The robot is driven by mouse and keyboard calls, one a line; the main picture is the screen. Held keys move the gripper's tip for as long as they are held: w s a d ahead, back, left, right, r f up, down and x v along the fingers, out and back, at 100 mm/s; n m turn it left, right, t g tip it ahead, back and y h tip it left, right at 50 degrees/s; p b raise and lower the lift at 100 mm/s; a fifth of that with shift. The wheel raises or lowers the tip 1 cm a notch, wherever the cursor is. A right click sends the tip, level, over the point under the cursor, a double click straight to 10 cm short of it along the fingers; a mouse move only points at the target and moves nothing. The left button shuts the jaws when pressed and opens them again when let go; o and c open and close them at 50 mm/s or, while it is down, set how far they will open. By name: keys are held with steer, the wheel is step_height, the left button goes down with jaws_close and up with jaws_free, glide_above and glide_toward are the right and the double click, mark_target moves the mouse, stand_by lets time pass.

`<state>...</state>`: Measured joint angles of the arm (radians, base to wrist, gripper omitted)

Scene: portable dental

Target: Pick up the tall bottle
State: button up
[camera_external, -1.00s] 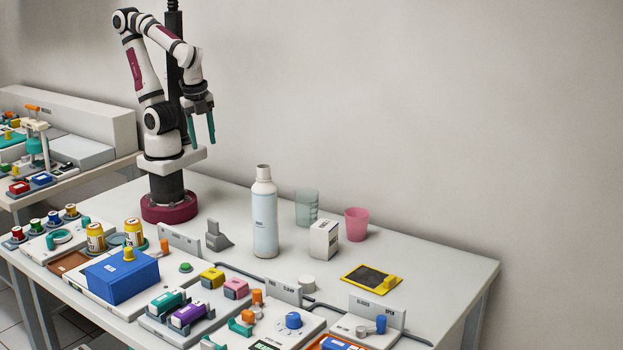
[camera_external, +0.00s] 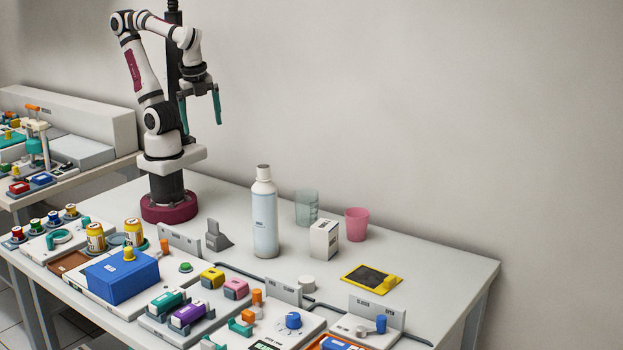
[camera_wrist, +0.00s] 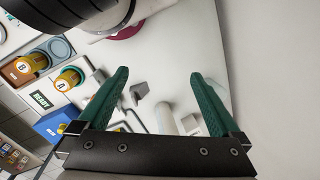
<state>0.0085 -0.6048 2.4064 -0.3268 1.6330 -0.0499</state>
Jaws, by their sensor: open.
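The tall bottle (camera_external: 265,215) is white with a pale blue label and a grey-white cap. It stands upright on the white table, right of my base. My gripper (camera_external: 202,128) is open and empty, with teal fingers pointing down, high above the table to the upper left of the bottle. In the wrist view, my gripper's fingers (camera_wrist: 158,88) are spread wide. A white cylinder (camera_wrist: 166,118) between them looks like the bottle, seen from above, apart from both fingers.
A clear cup (camera_external: 306,208), a white box (camera_external: 324,240) and a pink cup (camera_external: 356,225) stand right of the bottle. A grey stand (camera_external: 217,237) is at its left. A blue box (camera_external: 121,277) and several devices fill the front. The table's right end is mostly clear.

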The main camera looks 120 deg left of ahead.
steer(key=w+d+m+g+h, duration=0.1)
steer(key=w+d+m+h, duration=0.4)
steer(key=w+h, duration=0.4)
steer(key=w+a+m+t+h, duration=0.2)
steer(key=w+a+t+h, duration=0.45)
steer(key=w, duration=0.65)
steer(key=y, duration=0.1)
glide_toward(262, 213)
steer(key=shift+y, duration=0.25)
steer(key=x, duration=0.9)
steer(key=shift+d+f, duration=0.15)
steer(key=shift+d, duration=0.2)
steer(key=c, duration=1.5)
steer(key=shift+t, duration=0.25)
steer(key=shift+c, duration=0.2)
